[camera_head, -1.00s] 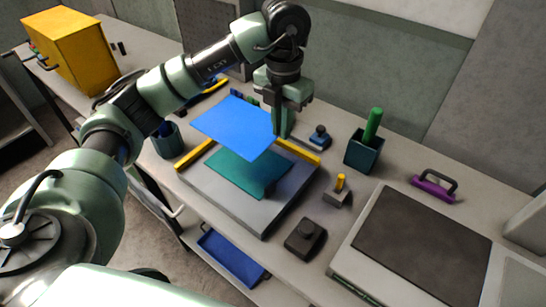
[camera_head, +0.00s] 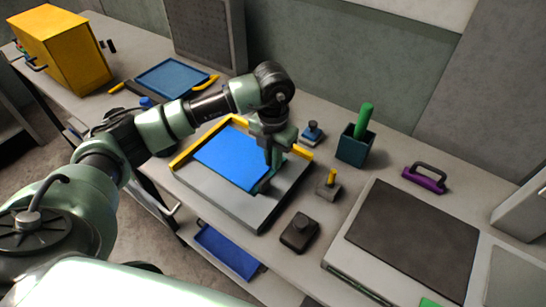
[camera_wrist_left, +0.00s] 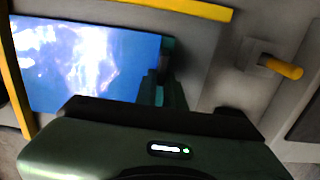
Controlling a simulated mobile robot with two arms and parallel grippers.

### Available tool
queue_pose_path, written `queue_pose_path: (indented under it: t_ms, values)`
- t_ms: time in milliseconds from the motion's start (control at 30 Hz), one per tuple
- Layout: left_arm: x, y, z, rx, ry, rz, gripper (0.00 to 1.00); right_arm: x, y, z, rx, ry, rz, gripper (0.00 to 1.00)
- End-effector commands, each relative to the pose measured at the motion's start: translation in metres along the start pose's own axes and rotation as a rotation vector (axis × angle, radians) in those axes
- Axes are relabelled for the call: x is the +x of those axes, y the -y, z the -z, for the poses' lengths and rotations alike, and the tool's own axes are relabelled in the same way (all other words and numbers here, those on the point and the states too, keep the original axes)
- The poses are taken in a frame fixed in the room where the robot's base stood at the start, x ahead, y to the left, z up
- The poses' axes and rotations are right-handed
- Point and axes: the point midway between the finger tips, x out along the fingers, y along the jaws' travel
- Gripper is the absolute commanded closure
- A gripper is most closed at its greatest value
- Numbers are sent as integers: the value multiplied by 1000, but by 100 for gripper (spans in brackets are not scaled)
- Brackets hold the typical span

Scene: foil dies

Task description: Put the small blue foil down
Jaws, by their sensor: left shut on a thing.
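The blue foil (camera_head: 228,157) is flat and level, over the grey plate (camera_head: 222,203) with yellow edge bars; whether it touches the surface beneath I cannot tell. My left gripper (camera_head: 266,183) is shut on the foil's right edge, low over the plate. In the left wrist view the foil (camera_wrist_left: 85,65) shows shiny, with the gripper fingers (camera_wrist_left: 163,80) at its edge. The foil hides most of what lies under it; a dark teal strip shows beside the fingers. My right gripper is not in view.
A yellow-barred tray with a blue sheet (camera_head: 172,78) lies at the back left, near a yellow cabinet (camera_head: 65,47). Right of the plate are a yellow-handled block (camera_head: 328,187), a dark block (camera_head: 299,232), a teal cup (camera_head: 354,148) and a purple handle (camera_head: 425,180).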

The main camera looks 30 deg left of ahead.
Motion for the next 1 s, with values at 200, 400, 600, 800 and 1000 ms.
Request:
queue_pose_path:
  t_ms: [200,400,600,800,1000]
  values:
    - [3,0,0,0,0,0,82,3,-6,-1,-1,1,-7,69]
    - [2,0,0,0,0,0,69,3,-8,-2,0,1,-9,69]
    - [0,0,0,0,0,0,69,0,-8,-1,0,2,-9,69]
    - [-22,0,-1,0,5,-1,69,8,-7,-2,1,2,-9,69]
    - [-67,0,-2,0,7,-1,69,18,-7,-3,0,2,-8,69]
